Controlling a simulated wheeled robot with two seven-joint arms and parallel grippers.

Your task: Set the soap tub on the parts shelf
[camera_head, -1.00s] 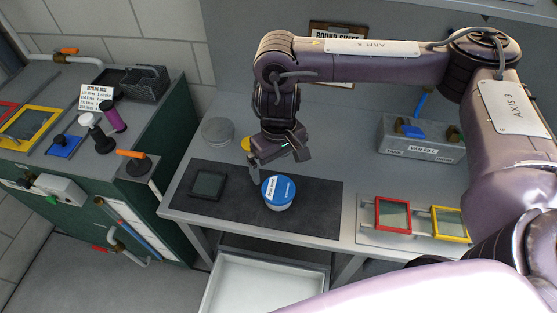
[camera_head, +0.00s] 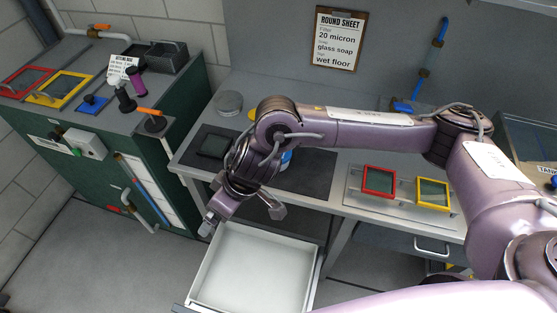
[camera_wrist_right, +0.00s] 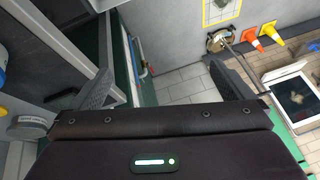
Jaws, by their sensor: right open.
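The soap tub (camera_head: 286,158), white with a blue lid, stands on the dark mat (camera_head: 310,175) on the bench and is mostly hidden behind my right arm in the head view; only a sliver of blue shows. My right gripper (camera_head: 242,216) is in front of the bench edge, above the open white drawer, apart from the tub. In the right wrist view its two fingers (camera_wrist_right: 165,88) are spread with nothing between them. I cannot tell which surface is the parts shelf. My left gripper is not in view.
The open drawer (camera_head: 215,262) juts out below the bench. A dark square pad (camera_head: 213,144) and a grey round container (camera_head: 228,102) are near the tub. Red (camera_head: 379,181) and yellow (camera_head: 432,193) frames are to the right. A green cabinet (camera_head: 85,185) stands at left.

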